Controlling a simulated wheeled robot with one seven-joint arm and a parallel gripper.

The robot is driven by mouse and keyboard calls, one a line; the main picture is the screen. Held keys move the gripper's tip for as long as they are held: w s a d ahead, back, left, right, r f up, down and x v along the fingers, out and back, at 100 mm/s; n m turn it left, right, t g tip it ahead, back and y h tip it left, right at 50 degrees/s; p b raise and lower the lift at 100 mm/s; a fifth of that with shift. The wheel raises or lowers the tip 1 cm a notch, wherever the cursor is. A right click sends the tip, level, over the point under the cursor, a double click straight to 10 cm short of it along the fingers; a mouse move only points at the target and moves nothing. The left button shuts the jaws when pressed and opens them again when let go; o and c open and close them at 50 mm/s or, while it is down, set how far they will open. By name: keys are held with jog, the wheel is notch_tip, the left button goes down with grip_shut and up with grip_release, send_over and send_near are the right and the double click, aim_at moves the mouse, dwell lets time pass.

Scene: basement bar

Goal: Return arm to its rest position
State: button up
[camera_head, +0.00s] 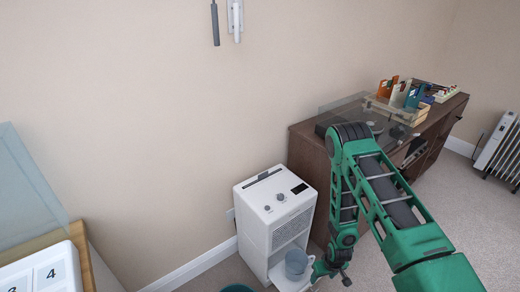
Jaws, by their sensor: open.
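My green arm reaches in from the lower right of the head view and bends down at its elbow. My gripper (330,274) is at the bottom centre, low in front of a white appliance (268,222). It is open. A grey-blue cup (297,264) sits at the appliance's low front ledge, just left of my gripper. I cannot tell whether the gripper touches the cup. The fingertips are small and partly hidden.
A dark wooden cabinet (310,149) stands behind my arm, with a turntable and a crate (415,110) of colourful items on top. A white radiator (502,145) is at far right. A numbered white panel (40,275) is at lower left. Carpet (465,215) is clear at right.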

jog(key=w+d+r+m, duration=0.1)
jog(key=d+r, duration=0.3)
jog(key=r, duration=0.8)
jog(key=d+r+m+h, duration=0.1)
jog(key=d+r, duration=0.3)
jog(key=r, duration=0.7)
jog(key=w+d+r+m, duration=0.15)
jog(key=d+r, duration=0.25)
jog(key=r, duration=0.8)
jog(key=s+d+r+m+g, duration=0.1)
jog(key=s+d+r+m, duration=0.25)
jog(key=s+r, duration=0.9)
jog(key=s+r+m, duration=0.1)
jog(key=s+r, duration=0.4)
jog(key=s, duration=0.3)
jog(key=s+a+r+m, duration=0.1)
jog(key=s+r, duration=0.5)
jog(key=s, duration=0.2)
jog(key=shift+a+r+g+y, duration=0.2)
jog(key=shift+g+y, duration=0.1)
jog(key=shift+y, duration=0.1)
